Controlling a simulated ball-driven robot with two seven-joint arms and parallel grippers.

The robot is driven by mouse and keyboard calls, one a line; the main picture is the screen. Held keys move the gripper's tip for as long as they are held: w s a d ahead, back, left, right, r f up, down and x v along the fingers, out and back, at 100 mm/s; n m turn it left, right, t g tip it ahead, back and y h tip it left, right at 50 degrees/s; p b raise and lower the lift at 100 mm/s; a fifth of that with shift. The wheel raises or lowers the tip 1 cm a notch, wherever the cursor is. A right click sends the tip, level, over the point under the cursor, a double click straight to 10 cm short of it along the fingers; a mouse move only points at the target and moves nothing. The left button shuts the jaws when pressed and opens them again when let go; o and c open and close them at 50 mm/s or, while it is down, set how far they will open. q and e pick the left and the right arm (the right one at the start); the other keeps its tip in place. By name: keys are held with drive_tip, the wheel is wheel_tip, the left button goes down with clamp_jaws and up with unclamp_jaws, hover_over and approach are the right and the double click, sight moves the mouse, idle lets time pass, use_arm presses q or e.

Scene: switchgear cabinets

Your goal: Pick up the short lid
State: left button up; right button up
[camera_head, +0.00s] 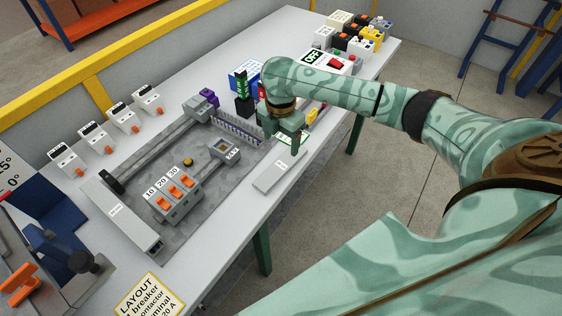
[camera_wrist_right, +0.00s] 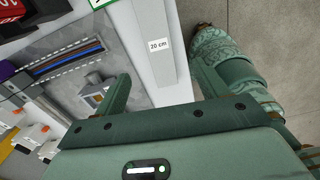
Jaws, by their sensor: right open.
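The short lid (camera_head: 279,172) is a flat grey bar with a white label. It lies on the light table near its front edge, beside the grey mounting plate. In the right wrist view the short lid (camera_wrist_right: 152,70) carries a "20 cm" label and runs lengthwise between the two fingers in the picture. My right gripper (camera_head: 286,140) is at the lid's far end in the head view, fingers pointing down. It also shows in the wrist view (camera_wrist_right: 160,82), open, with nothing held. Whether the fingertips reach down beside the lid is unclear. My left gripper is not in view.
On the mounting plate (camera_head: 205,200) stand breakers with orange switches (camera_head: 174,194) and a grey block (camera_head: 222,150). More devices line the back, and an OFF box (camera_head: 325,62) stands beyond my right arm.

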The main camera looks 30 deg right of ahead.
drive_tip(key=b, duration=0.2)
hover_over(281, 165)
wheel_tip(281, 165, down, 6)
drive_tip(key=shift+s+a+f, duration=0.1)
wheel_tip(281, 165, down, 5)
drive_tip(key=shift+r+b, duration=0.1)
drive_tip(key=shift+b, duration=0.75)
drive_tip(key=shift+c, duration=0.9)
drive_tip(key=c, duration=0.9)
